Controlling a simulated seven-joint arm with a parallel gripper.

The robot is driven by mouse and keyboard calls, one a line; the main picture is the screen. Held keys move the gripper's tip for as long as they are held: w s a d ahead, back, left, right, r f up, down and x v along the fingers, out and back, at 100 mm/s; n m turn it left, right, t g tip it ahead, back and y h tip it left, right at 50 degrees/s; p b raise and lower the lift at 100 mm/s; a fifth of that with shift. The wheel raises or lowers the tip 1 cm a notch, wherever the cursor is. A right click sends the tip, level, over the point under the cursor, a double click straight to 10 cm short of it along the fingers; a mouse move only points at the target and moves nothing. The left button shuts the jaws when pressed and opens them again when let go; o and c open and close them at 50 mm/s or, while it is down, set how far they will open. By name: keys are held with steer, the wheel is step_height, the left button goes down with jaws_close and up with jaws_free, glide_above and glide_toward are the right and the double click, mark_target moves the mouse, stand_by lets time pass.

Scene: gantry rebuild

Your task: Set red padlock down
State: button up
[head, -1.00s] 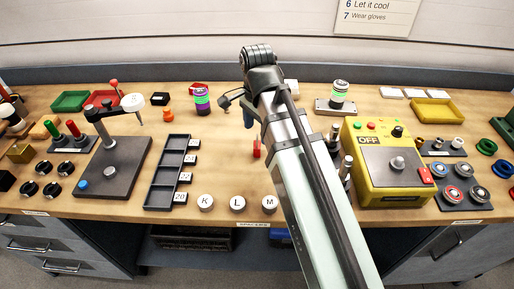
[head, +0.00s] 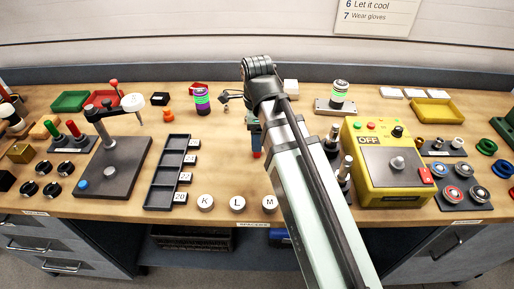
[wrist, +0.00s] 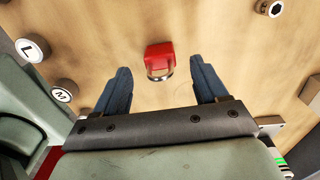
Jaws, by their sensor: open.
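The red padlock (wrist: 160,56) lies on the wooden bench top, its metal shackle pointing toward my gripper in the wrist view. In the head view only a small red part of the padlock (head: 256,154) shows beside my arm. My gripper (wrist: 160,67) is open, with a blue finger on each side of the padlock in the wrist view and clear gaps between. Nothing is held in it. How far the fingertips are above the bench is hard to tell. In the head view the blue gripper (head: 255,134) is mostly hidden by the arm.
White round pieces K (head: 205,202), L (head: 237,204) and M (head: 270,203) stand at the front edge. A dark compartment tray (head: 160,180) is to the left. The yellow OFF box (head: 390,170) is to the right. The wood around the padlock is bare.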

steer(key=shift+f, duration=2.45)
steer(key=c, duration=1.2)
step_height(320, 180, up, 9)
steer(key=shift+r, duration=0.55)
